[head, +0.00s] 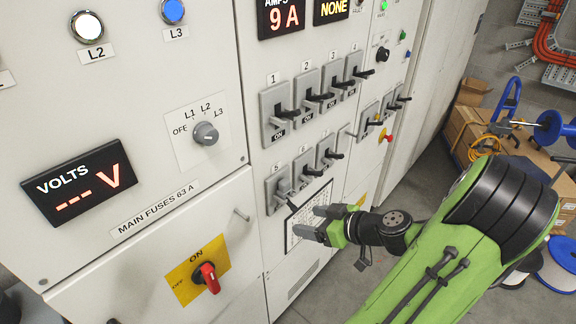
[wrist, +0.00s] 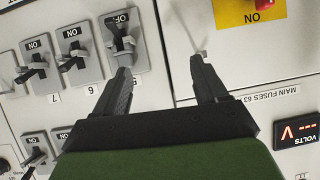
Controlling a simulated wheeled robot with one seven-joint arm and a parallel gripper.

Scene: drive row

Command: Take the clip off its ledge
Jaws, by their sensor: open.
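My gripper (head: 316,221) is open and empty, in front of the cabinet just below and right of switch 5 (head: 277,192). In the wrist view its fingers (wrist: 160,68) are apart with bare panel between them, and the left fingertip appears close below switch 5 (wrist: 117,35). A light grey piece (wrist: 127,45) sits at the black lever of switch 5, which shows the word OFF. Similar grey pieces sit beside the levers of other switches. I cannot tell for certain which piece is the clip or where its ledge is.
Switch 6 (head: 306,170) and switch 7 (head: 330,151) stand beside switch 5, with levers sticking out. A thin door handle (head: 241,214) and a red rotary switch (head: 208,277) project from the lower door. Boxes (head: 472,128) and cable reels lie on the floor at right.

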